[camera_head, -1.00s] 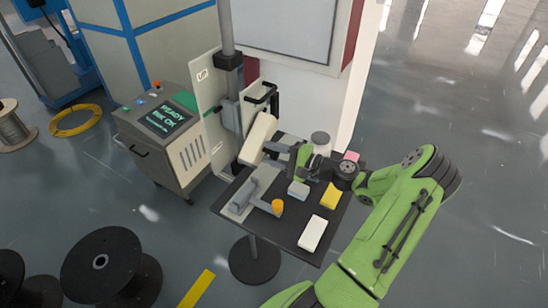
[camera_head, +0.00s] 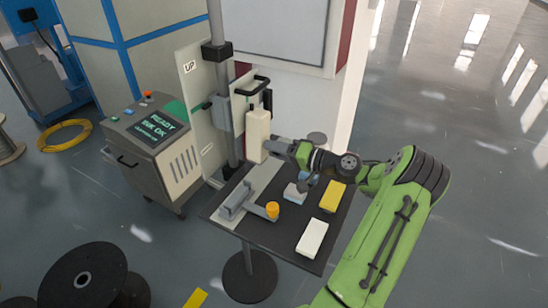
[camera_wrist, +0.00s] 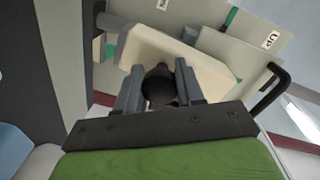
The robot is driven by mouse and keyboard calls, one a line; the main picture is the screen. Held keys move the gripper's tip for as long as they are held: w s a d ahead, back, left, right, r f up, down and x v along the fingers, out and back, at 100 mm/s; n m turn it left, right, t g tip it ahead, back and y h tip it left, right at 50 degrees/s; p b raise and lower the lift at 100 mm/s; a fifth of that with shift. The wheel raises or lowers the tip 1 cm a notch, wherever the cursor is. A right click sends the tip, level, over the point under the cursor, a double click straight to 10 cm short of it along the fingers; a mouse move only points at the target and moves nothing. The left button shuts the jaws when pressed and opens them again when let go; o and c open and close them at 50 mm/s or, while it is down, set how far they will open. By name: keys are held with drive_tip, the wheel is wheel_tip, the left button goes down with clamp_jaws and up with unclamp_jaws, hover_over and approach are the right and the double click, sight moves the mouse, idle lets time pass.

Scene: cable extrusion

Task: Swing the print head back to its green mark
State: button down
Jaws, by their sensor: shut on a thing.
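The print head, a long cream box (camera_head: 257,134), stands upright in the head view beside the grey column. In the wrist view it is a slanted cream block (camera_wrist: 180,60) ahead of the jaws. My gripper (camera_head: 280,147) reaches it from the right. In the wrist view my gripper (camera_wrist: 160,84) has its two grey fingers around a dark rounded knob (camera_wrist: 160,86) at the print head's near face. A small green mark (camera_head: 205,106) shows on the pale panel left of the column. Green also shows on the panel edge in the wrist view (camera_wrist: 232,18).
A dark table (camera_head: 285,240) holds an orange cup (camera_head: 272,210), a yellow block (camera_head: 332,197), a white block (camera_head: 312,238) and a grey bracket (camera_head: 236,200). A black handle (camera_head: 250,84) stands close above the print head. The control cabinet (camera_head: 152,150) is at left.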

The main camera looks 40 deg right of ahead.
drive_tip(key=shift+d+f+n+b, duration=0.15)
drive_tip(key=shift+d+n+b, duration=0.15)
drive_tip(key=shift+n+b, duration=0.1)
drive_tip(key=shift+w+d, duration=0.1)
drive_tip(key=c, duration=1)
unclamp_jaws()
drive_tip(key=p+v, duration=0.2)
drive_tip(key=v, duration=1.3)
drive_tip(key=shift+s, duration=0.35)
